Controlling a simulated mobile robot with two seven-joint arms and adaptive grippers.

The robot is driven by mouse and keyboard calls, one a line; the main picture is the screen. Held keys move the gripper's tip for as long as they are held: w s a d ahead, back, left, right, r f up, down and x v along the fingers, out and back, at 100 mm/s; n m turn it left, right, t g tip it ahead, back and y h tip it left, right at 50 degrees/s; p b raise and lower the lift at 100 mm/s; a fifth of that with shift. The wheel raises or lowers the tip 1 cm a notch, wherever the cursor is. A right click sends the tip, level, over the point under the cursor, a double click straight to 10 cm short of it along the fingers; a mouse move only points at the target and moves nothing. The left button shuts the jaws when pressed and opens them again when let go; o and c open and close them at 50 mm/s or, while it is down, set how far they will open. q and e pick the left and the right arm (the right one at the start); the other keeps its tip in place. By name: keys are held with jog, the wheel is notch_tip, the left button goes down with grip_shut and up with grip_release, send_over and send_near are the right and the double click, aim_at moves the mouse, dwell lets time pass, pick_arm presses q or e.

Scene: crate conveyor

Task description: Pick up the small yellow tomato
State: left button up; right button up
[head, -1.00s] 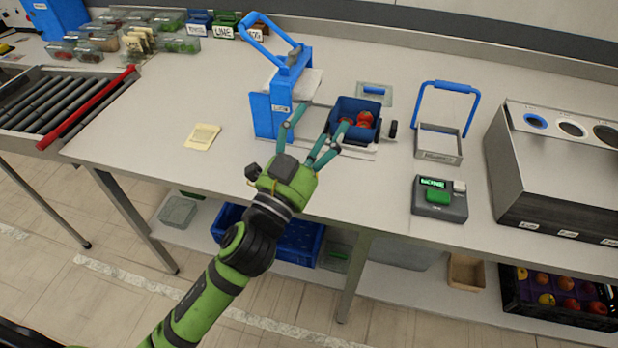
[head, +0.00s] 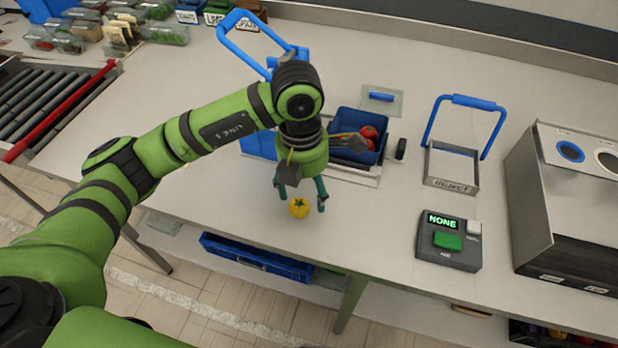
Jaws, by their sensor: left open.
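The small yellow tomato (head: 299,208) with a green stem sits on the worktable (head: 390,225) near its front edge. My left gripper (head: 301,203) is above it, pointing down, with its fingers spread and the tomato between or just behind the fingertips. I cannot tell whether a finger touches it. My right gripper does not show.
A blue bin (head: 358,122) with red tomatoes stands behind my left gripper. To the right are a grey tray with a blue handle (head: 452,167) and a device reading NONE (head: 449,240). A metal box with round openings (head: 570,200) stands at far right.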

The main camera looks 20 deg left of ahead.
aim_at(299, 202)
pick_arm(q)
jog(key=shift+w+a+y, duration=0.3)
jog(key=shift+w+a, duration=0.2)
jog(key=shift+a, duration=0.05)
jog(key=shift+s+a+f+p, duration=0.1)
jog(key=shift+s+f+p, duration=0.1)
jog(key=shift+p, duration=0.1)
jog(key=shift+s+a+f+p, duration=0.1)
jog(key=shift+s+f+p, duration=0.25)
jog(key=shift+f+p, duration=0.2)
jog(key=shift+s+f+p, duration=0.35)
jog(key=shift+f+p, duration=0.05)
jog(key=shift+f, duration=0.2)
jog(key=f, duration=0.2)
jog(key=shift+w+f+p, duration=0.3)
jog(key=shift+f+p, duration=0.05)
jog(key=shift+f, duration=0.45)
jog(key=shift+c, duration=0.4)
jog(key=c, duration=1.1)
jog(key=shift+r, duration=0.15)
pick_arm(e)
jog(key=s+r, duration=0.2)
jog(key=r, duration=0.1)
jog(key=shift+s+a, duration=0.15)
